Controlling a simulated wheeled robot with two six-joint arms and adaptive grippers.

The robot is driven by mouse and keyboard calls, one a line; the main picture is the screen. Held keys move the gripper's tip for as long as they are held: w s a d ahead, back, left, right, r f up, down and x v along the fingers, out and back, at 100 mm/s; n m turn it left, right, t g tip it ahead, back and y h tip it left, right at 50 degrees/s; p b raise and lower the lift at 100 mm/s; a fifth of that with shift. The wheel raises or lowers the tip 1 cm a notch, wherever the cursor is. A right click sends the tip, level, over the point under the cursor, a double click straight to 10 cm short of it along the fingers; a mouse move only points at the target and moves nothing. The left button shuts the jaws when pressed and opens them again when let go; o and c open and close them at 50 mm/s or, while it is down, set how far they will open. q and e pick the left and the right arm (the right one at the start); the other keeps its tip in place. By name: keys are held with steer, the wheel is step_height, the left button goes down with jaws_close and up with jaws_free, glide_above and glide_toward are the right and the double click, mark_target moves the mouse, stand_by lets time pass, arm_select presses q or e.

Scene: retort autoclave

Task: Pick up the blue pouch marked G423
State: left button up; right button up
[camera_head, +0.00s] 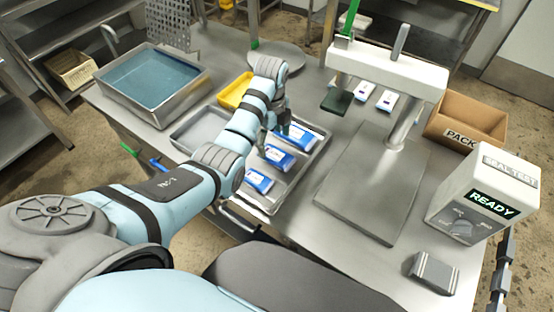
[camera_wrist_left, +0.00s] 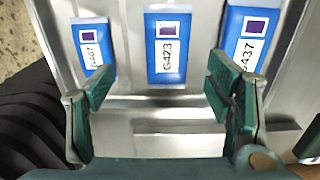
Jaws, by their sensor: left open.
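The blue pouch marked G423 (camera_wrist_left: 168,48) lies in the middle of a row of three in the wrist view, its white label and dark square facing up. In the head view the middle pouch (camera_head: 279,158) lies in a metal tray (camera_head: 268,206). My left gripper (camera_wrist_left: 160,84) is open and empty, its green fingers apart on either side of the near end of G423. In the head view the left gripper (camera_head: 283,125) is over the tray, partly hidden by its arm. My right gripper is not in view.
A pouch marked G437 (camera_wrist_left: 246,35) lies right of G423, and another pouch (camera_wrist_left: 92,42) lies left. A press-like stand (camera_head: 388,68) is right of the tray. A water basin (camera_head: 150,80) and yellow tray (camera_head: 235,92) are behind. A READY box (camera_head: 485,195) stands at right.

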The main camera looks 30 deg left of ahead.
mark_target(275, 154)
arm_select(q)
steer(key=f, duration=0.5)
steer(key=w+f+b, duration=0.1)
steer(key=f, duration=0.1)
steer(key=shift+w+d+f, duration=0.1)
steer(key=shift+d+f, duration=0.1)
steer(key=shift+d, duration=0.1)
steer(key=shift+s+r, duration=0.2)
steer(key=shift+c, duration=0.2)
steer(key=c, duration=1.2)
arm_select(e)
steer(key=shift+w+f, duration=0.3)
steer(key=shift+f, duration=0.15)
arm_select(q)
steer(key=shift+c, duration=0.2)
